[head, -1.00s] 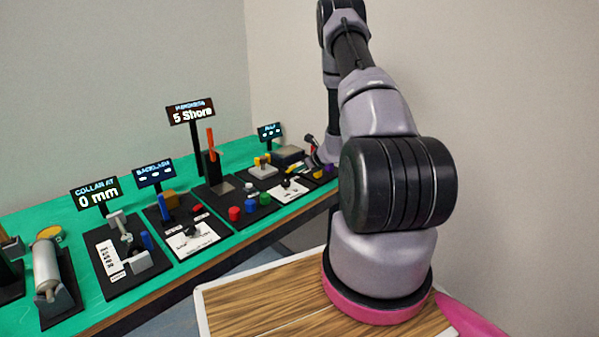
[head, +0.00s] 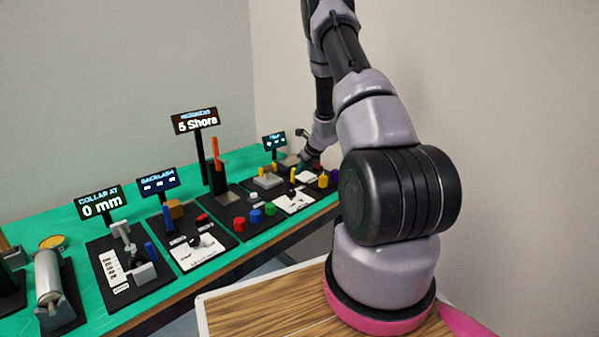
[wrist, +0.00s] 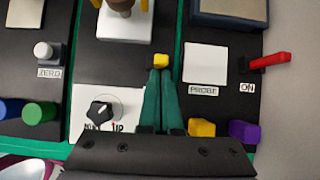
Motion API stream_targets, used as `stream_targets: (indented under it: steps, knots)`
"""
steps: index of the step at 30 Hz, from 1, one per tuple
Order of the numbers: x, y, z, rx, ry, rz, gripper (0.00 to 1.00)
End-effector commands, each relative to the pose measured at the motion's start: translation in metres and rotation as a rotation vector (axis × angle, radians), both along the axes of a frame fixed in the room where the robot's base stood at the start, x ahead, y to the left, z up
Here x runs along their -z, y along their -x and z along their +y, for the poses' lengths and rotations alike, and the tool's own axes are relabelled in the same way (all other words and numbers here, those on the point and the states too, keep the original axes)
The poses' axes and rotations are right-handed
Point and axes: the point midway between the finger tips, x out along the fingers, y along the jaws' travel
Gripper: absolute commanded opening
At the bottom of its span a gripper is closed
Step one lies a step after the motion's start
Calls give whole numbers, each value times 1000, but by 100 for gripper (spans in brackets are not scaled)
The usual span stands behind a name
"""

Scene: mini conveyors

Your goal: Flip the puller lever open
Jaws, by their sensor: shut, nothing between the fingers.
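My gripper (wrist: 160,72) points over the panels in the wrist view, its two green fingers together and empty. Its tips are just short of a small yellow block (wrist: 160,60) beside a white base (wrist: 124,27) with a brown knob and yellow posts. This block may be the puller lever's end; no label confirms it, and I cannot tell whether the tips touch it. In the head view, the white base (head: 268,181) stands at the far right of the bench, and a yellow upright piece (head: 293,174) shows beside it.
A black dial (wrist: 100,112) is left of my fingers. A red lever (wrist: 268,61) marked ON, a yellow block (wrist: 201,127) and a purple block (wrist: 244,131) are to the right. Blue and green knobs (wrist: 40,112) lie at the left.

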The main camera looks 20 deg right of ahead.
Motion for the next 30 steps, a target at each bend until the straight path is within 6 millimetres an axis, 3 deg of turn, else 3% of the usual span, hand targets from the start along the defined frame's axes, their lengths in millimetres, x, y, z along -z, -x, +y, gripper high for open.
stream_targets:
  steps: [10, 22, 30]
  knots:
    - [-14, 0, 0, -1, 0, -1, 0]
    - [-18, 1, -1, 0, 0, -1, 0]
    - [-57, 21, -10, 0, 0, -4, 0]
